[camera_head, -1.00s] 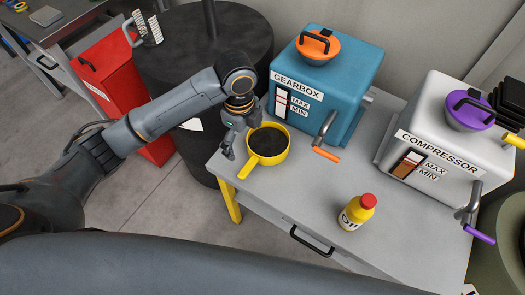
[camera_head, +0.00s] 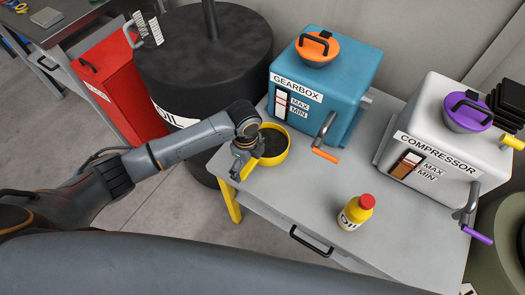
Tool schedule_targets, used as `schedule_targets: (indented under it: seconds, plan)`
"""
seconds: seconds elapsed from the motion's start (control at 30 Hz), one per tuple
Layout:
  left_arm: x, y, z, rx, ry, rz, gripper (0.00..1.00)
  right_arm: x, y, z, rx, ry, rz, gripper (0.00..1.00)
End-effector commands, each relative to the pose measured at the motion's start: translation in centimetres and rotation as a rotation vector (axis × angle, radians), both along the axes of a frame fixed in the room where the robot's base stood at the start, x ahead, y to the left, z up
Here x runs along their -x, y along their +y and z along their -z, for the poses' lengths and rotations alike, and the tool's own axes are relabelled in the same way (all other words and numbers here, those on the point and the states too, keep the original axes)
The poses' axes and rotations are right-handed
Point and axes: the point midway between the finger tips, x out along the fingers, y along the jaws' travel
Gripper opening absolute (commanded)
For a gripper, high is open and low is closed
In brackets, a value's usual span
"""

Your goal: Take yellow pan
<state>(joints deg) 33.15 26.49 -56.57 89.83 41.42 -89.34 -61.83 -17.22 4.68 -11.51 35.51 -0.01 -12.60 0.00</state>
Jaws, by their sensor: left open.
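The yellow pan (camera_head: 280,154) sits on the grey table, in front of the blue gearbox, with dark contents inside. Its handle points to the lower left and is now largely covered by my gripper. My left gripper (camera_head: 238,172) is open, over the handle beside the pan's left rim. I cannot tell whether its fingers touch the handle. My right gripper is not in view.
A blue gearbox (camera_head: 338,82) with an orange lid and crank stands behind the pan. A white compressor (camera_head: 415,130) stands to the right. A yellow oil bottle (camera_head: 353,214) stands near the table's (camera_head: 300,195) front. A black oil barrel (camera_head: 190,75) is left of the table.

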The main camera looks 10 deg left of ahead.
Motion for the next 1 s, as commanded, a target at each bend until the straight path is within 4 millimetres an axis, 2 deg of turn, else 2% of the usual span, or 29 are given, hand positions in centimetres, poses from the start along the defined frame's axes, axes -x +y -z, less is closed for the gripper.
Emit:
schedule_targets:
  seconds: [0.3, 0.5, 0.57, 0.83, 1.0]
  plan:
    - [0.0, 0.0, 0.6, 0.0, -0.001, 0.0, 0.98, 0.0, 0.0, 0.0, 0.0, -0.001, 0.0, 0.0]
    - [0.0, 0.0, 0.6, 0.0, -0.001, 0.0, 0.57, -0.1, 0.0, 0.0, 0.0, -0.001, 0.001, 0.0]
    - [0.0, 0.0, 0.6, 0.0, -0.001, 0.0, 0.48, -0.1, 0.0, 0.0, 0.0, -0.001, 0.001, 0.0]
    - [-0.1, 0.0, 0.2, 0.001, -0.003, 0.0, 0.48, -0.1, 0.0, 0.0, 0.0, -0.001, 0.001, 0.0]
    - [-0.1, 0.0, -2.1, 0.002, -0.006, 0.0, 0.48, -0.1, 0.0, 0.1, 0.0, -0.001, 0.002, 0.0]
